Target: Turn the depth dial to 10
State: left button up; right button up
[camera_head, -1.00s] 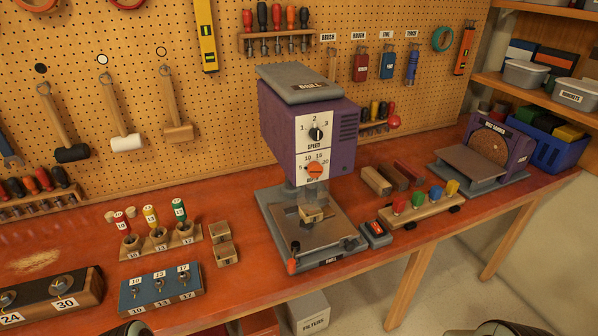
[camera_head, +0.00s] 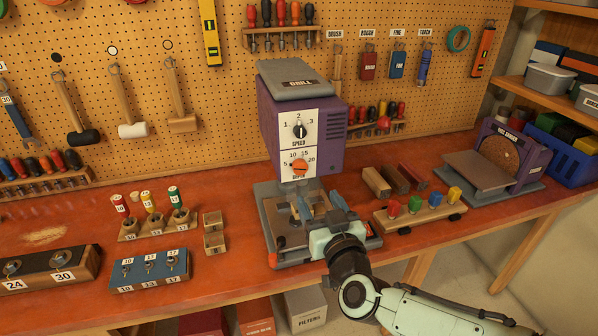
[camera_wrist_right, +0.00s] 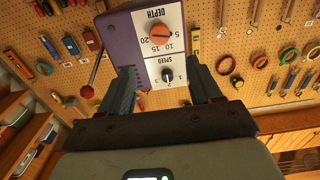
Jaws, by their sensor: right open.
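The depth dial (camera_head: 299,168) is an orange knob on the white front panel of the purple drill (camera_head: 262,125), below the black speed dial (camera_head: 299,131). Labels 5, 10, 15 and 20 run around it; I cannot tell exactly which one its dark pointer line marks. The dial shows upside down in the wrist view (camera_wrist_right: 160,31). My right gripper (camera_head: 319,203) is open and empty, low in front of the drill and below the dial, apart from it. In the wrist view its two fingers (camera_wrist_right: 164,82) frame the lower panel. My left gripper is out of view.
The drill's base (camera_head: 262,215) lies under my right gripper. To the right stand a wooden rack with coloured pegs (camera_head: 425,211) and a disc sander (camera_head: 500,160).

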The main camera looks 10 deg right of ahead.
aim_at(301, 168)
jog(key=w, duration=0.6)
jog(key=w+p, duration=0.1)
jog(key=w, duration=0.4)
jog(key=shift+w+a+f, duration=0.1)
jog(key=shift+w+a, duration=0.1)
jog(key=shift+w, duration=0.2)
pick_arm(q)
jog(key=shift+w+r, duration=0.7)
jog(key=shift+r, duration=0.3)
pick_arm(e)
jog(key=c, duration=1)
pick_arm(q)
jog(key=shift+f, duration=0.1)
